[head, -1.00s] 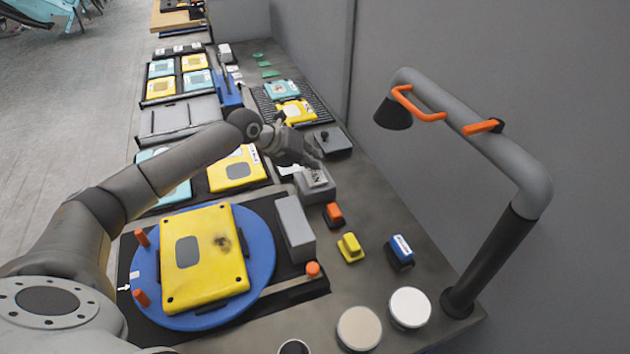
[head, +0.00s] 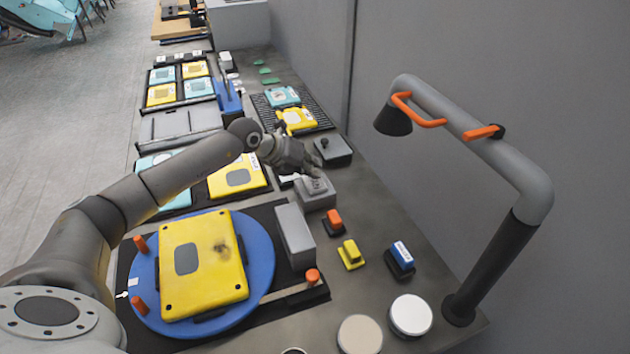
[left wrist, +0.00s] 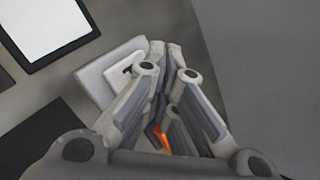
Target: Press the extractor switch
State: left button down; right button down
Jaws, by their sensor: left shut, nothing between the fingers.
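A grey switch box (head: 317,196) with a lighter raised plate on top stands on the bench, right of centre. I take it for the extractor switch; its lettering is too small to read. My left gripper (head: 316,176) is shut and empty, its fingertips at the top plate and covering part of it. I cannot tell whether they touch it. In the left wrist view the shut fingers (left wrist: 165,50) lie over the pale box (left wrist: 97,78), whose plate carries a dark mark. The extractor arm (head: 470,130), a grey tube with a black nozzle and orange handles, rises at the right.
A blue turntable (head: 262,255) carries a yellow case (head: 195,295). A grey block (head: 295,235), orange switch (head: 333,220), yellow switch (head: 350,254) and blue-white switch (head: 401,254) stand nearer. A dark box with a knob (head: 333,152) stands behind the gripper. A wall bounds the right.

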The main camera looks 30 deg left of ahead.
pick_arm(q)
jog(key=shift+f, duration=0.1)
dwell(0.4)
jog(key=shift+f, duration=0.35)
jog(key=shift+f+b, duration=0.35)
jog(key=shift+b, duration=0.1)
dwell(0.4)
jog(key=shift+r, duration=0.15)
jog(key=shift+r+p, duration=0.6)
jog(key=shift+r, duration=0.05)
